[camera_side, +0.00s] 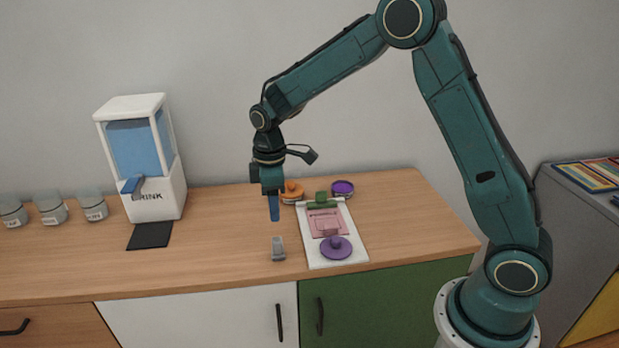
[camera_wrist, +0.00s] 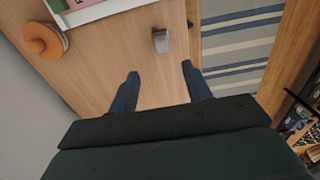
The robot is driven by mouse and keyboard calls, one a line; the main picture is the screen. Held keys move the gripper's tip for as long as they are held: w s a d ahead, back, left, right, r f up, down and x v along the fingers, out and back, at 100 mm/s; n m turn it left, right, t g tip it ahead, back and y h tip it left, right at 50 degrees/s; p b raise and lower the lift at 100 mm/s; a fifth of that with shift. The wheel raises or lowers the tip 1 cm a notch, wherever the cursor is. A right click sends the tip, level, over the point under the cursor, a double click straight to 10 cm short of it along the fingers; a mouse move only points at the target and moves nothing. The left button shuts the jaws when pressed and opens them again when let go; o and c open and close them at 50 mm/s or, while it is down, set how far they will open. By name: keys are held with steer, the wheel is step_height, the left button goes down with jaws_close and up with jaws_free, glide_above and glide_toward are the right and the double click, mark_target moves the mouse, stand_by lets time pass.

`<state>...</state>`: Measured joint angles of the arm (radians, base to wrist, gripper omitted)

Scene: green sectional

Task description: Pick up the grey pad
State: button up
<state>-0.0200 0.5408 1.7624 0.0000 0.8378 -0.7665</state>
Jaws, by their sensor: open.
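The grey pad (camera_side: 278,249), a small grey block-like piece, stands on the wooden counter near its front edge, left of the white clipboard. It also shows in the wrist view (camera_wrist: 161,41), at the upper middle, just beyond the gap between the fingertips. My gripper (camera_side: 273,209) points down above the counter, higher than the grey pad and a little behind it. In the wrist view my gripper (camera_wrist: 159,73) has its two blue fingers spread apart, with only bare wood between them. Nothing touches the grey pad.
The white clipboard (camera_side: 351,251) holds pink paper and a purple lidded knob (camera_side: 336,247). Orange (camera_side: 292,192) and purple (camera_side: 342,188) round pieces sit behind. A drink dispenser (camera_side: 150,180), dark mat (camera_side: 150,234) and several jars (camera_side: 51,209) stand left. Counter left of the pad is clear.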

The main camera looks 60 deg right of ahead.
mark_target(277, 239)
step_height(277, 239, down, 7)
steer(key=shift+r, duration=0.15)
steer(key=shift+s+a+f, duration=0.1)
steer(key=shift+s+f, duration=0.05)
steer(key=shift+f, duration=2.4)
steer(key=shift+c, duration=0.4)
jaws_close()
